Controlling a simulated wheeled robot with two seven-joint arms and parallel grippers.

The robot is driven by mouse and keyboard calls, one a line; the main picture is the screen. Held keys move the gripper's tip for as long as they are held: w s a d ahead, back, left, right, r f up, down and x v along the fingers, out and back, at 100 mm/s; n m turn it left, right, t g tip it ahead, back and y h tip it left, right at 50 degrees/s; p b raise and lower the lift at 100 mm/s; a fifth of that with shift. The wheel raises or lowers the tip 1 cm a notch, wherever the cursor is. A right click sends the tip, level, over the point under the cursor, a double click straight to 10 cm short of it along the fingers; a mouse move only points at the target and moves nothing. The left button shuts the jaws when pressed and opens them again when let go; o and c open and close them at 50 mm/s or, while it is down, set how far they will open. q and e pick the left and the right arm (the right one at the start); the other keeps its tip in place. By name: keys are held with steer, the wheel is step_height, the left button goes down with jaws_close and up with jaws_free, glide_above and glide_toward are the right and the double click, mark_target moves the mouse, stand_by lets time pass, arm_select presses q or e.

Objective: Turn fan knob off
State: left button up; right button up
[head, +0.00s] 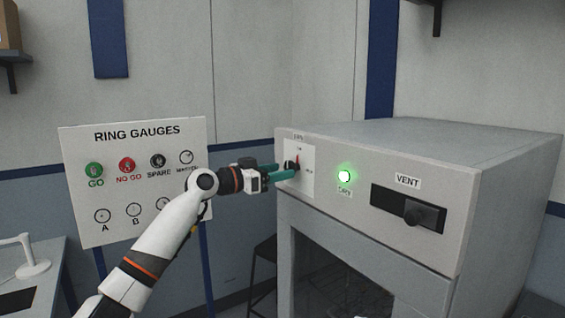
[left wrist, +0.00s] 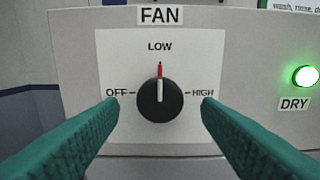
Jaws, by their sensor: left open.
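The black fan knob (left wrist: 160,99) sits on a white plate (left wrist: 118,50) labelled FAN. Its white and red pointer is upright, at LOW; OFF is to the left and HIGH to the right. In the head view the knob (head: 290,166) is partly covered by my gripper. My left gripper (head: 279,174) is open in front of the plate. In the left wrist view its green fingers (left wrist: 160,112) stand apart on either side of the knob, with gaps visible between them and it. My right gripper is not in view.
The grey cabinet (head: 400,150) also carries a lit green DRY lamp (head: 344,176) and a VENT slot (head: 390,205) with a black slider knob (head: 420,213). A RING GAUGES board (head: 140,150) stands behind my left arm. A dark stool (head: 264,252) stands beside the cabinet.

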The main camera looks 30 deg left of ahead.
arm_select(q)
steer(key=shift+x, duration=0.95)
steer(key=c, duration=1)
steer(key=shift+o, duration=0.2)
